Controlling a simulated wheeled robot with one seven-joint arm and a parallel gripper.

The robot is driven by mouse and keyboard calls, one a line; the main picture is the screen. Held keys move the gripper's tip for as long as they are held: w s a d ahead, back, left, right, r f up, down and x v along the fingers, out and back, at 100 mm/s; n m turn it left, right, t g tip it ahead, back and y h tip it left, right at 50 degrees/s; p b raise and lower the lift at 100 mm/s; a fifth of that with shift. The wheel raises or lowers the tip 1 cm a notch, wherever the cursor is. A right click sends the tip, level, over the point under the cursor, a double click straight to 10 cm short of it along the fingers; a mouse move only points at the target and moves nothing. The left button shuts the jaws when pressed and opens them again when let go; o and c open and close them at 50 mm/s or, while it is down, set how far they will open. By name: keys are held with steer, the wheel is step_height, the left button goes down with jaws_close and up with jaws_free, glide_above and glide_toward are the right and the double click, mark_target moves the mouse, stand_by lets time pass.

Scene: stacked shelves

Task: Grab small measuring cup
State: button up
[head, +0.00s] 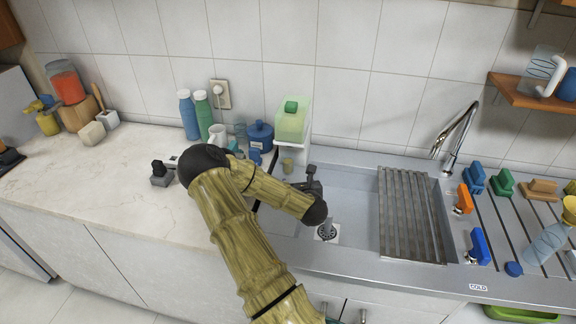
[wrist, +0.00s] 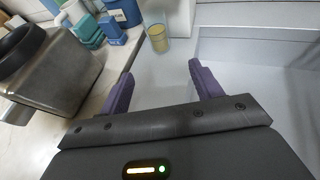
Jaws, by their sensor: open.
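A small, yellowish, see-through cup, which looks like the small measuring cup (wrist: 158,40), stands upright ahead of my gripper in the wrist view. It also shows in the head view (head: 288,165), at the back left of the sink near the white stand. My gripper (wrist: 160,74) is open, with two purple fingers apart and nothing between them. The cup lies beyond the fingertips, roughly in line with the gap, and is not touched. In the head view my gripper (head: 312,182) is over the left part of the sink, partly hidden by my own arm.
The sink (head: 355,205) has a drying rack (head: 408,215) on its right. Blue and teal items (wrist: 104,28) stand left of the cup. A dark metallic container (wrist: 55,70) is close on the left. A green-lidded container (head: 293,120) stands behind.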

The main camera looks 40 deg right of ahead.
mark_target(289, 167)
steer(key=p+x, duration=0.3)
steer(key=x, duration=0.7)
steer(key=shift+w+d+f, duration=0.1)
steer(key=shift+w+d, duration=0.15)
steer(key=shift+w, duration=0.1)
steer(key=shift+w+d+p, duration=0.2)
steer(key=shift+w+p, duration=0.25)
steer(key=shift+p+x, duration=0.9)
steer(key=shift+x, duration=1.25)
steer(key=shift+a, duration=0.1)
steer(key=c, duration=1.1)
